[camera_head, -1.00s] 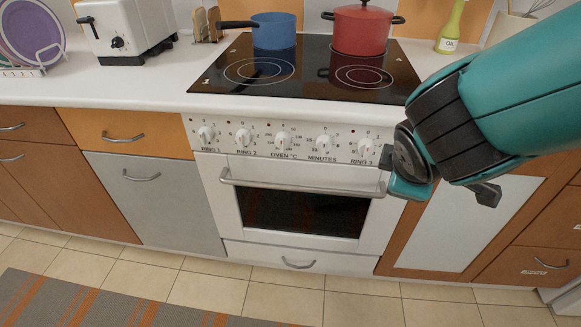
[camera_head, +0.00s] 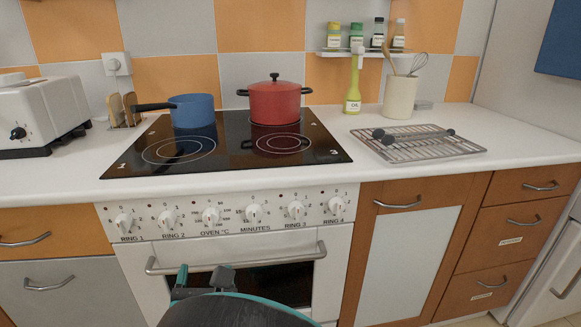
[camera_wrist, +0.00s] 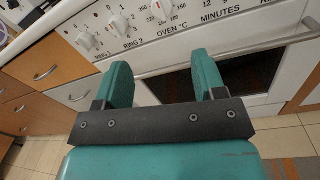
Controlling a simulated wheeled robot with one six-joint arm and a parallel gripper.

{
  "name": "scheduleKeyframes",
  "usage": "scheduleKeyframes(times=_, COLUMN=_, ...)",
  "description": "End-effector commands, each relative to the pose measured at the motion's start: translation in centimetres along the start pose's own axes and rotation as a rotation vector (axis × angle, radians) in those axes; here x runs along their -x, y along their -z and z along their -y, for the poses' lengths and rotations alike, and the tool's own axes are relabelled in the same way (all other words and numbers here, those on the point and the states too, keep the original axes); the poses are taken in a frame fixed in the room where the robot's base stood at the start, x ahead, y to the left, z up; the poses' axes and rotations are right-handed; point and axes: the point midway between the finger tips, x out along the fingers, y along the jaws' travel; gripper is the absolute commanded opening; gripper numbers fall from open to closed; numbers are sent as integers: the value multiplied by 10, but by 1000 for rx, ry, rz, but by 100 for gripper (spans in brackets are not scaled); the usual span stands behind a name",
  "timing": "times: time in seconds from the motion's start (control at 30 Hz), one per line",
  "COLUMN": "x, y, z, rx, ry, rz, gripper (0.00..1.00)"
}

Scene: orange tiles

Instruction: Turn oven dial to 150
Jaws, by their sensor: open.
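The oven dial (camera_head: 210,216) is a white knob above the "OVEN °C" label on the white control panel. Its number ring shows, but I cannot read its exact setting. It also shows at the top edge of the wrist view (camera_wrist: 162,10). My gripper (camera_head: 203,276) is in front of the oven door, below the dial and apart from it. In the wrist view my gripper (camera_wrist: 162,64) has its two teal fingers spread with nothing between them, pointing toward the oven front under the dial.
Similar knobs flank the dial: ring 2 (camera_head: 167,218) and minutes (camera_head: 254,213). The oven handle (camera_head: 240,257) runs across below the panel. A blue pan (camera_head: 192,111) and red pot (camera_head: 275,102) stand on the black hob (camera_head: 228,150). A wire rack (camera_head: 418,143) lies at right.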

Motion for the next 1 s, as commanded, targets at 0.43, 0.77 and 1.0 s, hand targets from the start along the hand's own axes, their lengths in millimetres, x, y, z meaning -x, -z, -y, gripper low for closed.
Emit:
scheduleKeyframes(times=0.43, x=-68, y=0, z=4, rx=-6, ry=6, rz=2, gripper=64)
scheduleKeyframes(times=0.77, x=-133, y=1, z=4, rx=-4, ry=3, rz=0, gripper=64)
scheduleKeyframes(times=1.0, x=-153, y=1, z=3, rx=-2, ry=2, rz=-1, gripper=64)
